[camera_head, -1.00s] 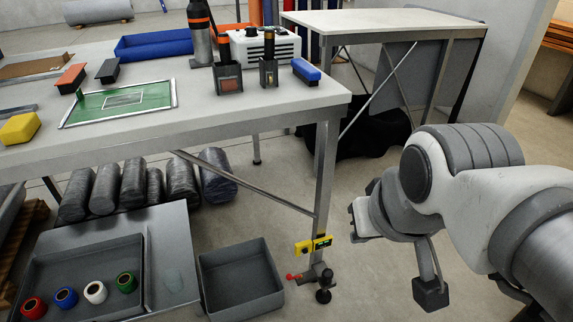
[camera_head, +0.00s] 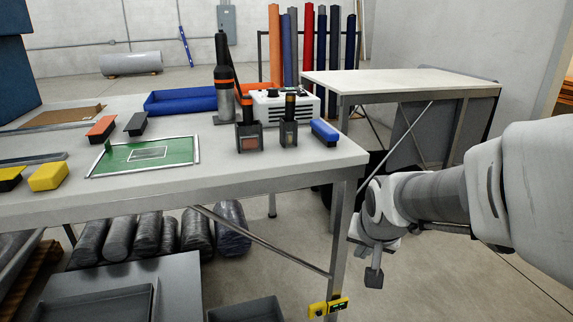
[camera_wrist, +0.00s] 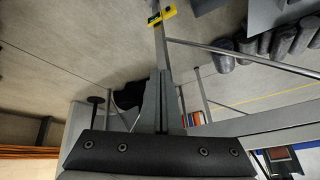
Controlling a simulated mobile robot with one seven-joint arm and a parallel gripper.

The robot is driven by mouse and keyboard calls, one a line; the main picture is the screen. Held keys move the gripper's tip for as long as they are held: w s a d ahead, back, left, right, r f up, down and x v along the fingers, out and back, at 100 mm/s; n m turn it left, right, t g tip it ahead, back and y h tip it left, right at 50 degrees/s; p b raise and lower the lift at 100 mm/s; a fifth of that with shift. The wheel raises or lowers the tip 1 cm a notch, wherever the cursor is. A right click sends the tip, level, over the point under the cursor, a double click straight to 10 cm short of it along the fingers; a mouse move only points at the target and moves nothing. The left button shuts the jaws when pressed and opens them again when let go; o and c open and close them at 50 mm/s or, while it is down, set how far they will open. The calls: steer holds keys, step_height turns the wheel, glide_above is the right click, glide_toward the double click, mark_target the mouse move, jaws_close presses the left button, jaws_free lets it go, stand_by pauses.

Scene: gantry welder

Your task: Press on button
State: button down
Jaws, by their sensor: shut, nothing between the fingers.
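A small yellow box (camera_head: 318,309) and a yellow-and-green unit (camera_head: 338,304) sit side by side low on the front right leg of the workbench, at the bottom edge of the head view. I cannot tell for certain which part is the button. The yellow fitting (camera_wrist: 163,15) also shows at the top of the wrist view, on the leg. My gripper (camera_head: 356,236) is right of the leg in the head view, above the fitting's height in the picture and apart from it. In the wrist view my gripper's fingers (camera_wrist: 160,73) are together with nothing between them.
The workbench (camera_head: 250,178) holds a green board (camera_head: 125,165), a white machine (camera_head: 310,105) with a dark knob, a blue tray (camera_head: 180,103) and a blue block (camera_head: 324,132). A second table (camera_head: 420,85) stands behind. Wrapped rolls lie underneath. Floor right of the leg looks clear.

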steer(key=w+d+f+m, duration=0.2)
steer(key=w+f+m, duration=0.2)
steer(key=w+f, duration=0.7)
steer(key=m+t+y+p, duration=0.1)
steer(key=m+t+y, duration=0.1)
steer(key=m, duration=0.6)
glide_toward(319, 314)
steer(key=s+d+r, duration=0.1)
steer(key=d+r, duration=0.3)
steer(key=r, duration=0.1)
steer(key=s+a+f+m, duration=0.1)
steer(key=s+f+m, duration=0.1)
steer(key=f, duration=0.4)
steer(key=s+a+f+m+t+h, duration=0.1)
steer(key=s+f+m, duration=0.2)
steer(key=f, duration=0.3)
steer(key=shift+f+m, duration=0.2)
steer(key=shift+m, duration=0.6)
steer(key=w+a+b, duration=0.1)
steer(key=w+a, duration=0.1)
steer(key=w, duration=0.6)
steer(key=shift+w, duration=0.15)
steer(key=shift+w+a, duration=0.15)
steer(key=shift+w, duration=0.25)
